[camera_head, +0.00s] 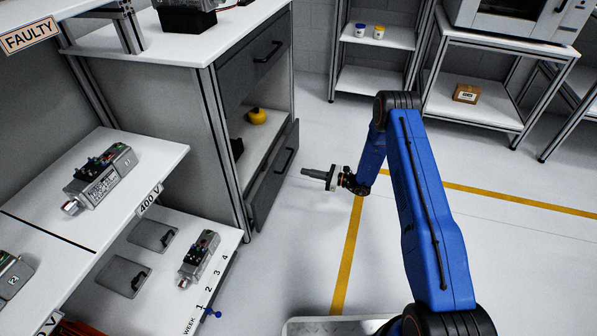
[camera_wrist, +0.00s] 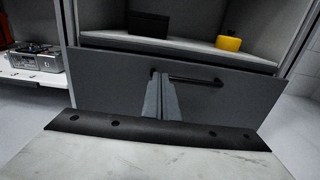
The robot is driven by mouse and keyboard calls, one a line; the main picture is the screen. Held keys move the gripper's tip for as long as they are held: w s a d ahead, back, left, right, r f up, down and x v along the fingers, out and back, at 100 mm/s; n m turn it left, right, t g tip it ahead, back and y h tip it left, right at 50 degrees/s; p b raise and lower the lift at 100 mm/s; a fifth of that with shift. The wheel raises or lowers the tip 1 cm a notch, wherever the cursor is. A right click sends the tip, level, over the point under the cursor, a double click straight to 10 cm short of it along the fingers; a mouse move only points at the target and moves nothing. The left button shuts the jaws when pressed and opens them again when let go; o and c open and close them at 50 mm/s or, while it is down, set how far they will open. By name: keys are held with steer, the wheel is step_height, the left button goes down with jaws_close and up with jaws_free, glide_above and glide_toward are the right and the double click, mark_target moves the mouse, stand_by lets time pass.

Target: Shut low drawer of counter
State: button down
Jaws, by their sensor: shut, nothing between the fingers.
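The counter's low drawer (camera_head: 264,196) has a dark grey front with a black bar handle (camera_head: 284,161). Its front stands a little out from the counter's face, so it looks partly open. In the wrist view the drawer front (camera_wrist: 110,88) spans the middle, with the handle (camera_wrist: 205,81) near its centre top. My gripper (camera_head: 306,171) is shut and empty, pointing at the drawer front from the right. In the wrist view its fingers (camera_wrist: 161,84) overlap the handle's left part; in the head view a gap shows between them and the front.
An open shelf above the drawer holds a yellow object (camera_head: 257,116) and a black box (camera_wrist: 148,24). An upper drawer (camera_head: 256,62) looks shut. A rack with devices (camera_head: 100,176) stands at left. Floor (camera_head: 310,235) around my gripper is clear.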

glide_toward(262, 195)
steer(key=x, duration=0.6)
steer(key=shift+s+a, duration=0.1)
steer(key=shift+a, duration=0.15)
stand_by(0.5)
steer(key=x, duration=0.4)
steer(key=shift+a, duration=0.1)
steer(key=shift+a+r, duration=0.1)
steer(key=shift+a, duration=0.1)
steer(key=shift+w, duration=0.25)
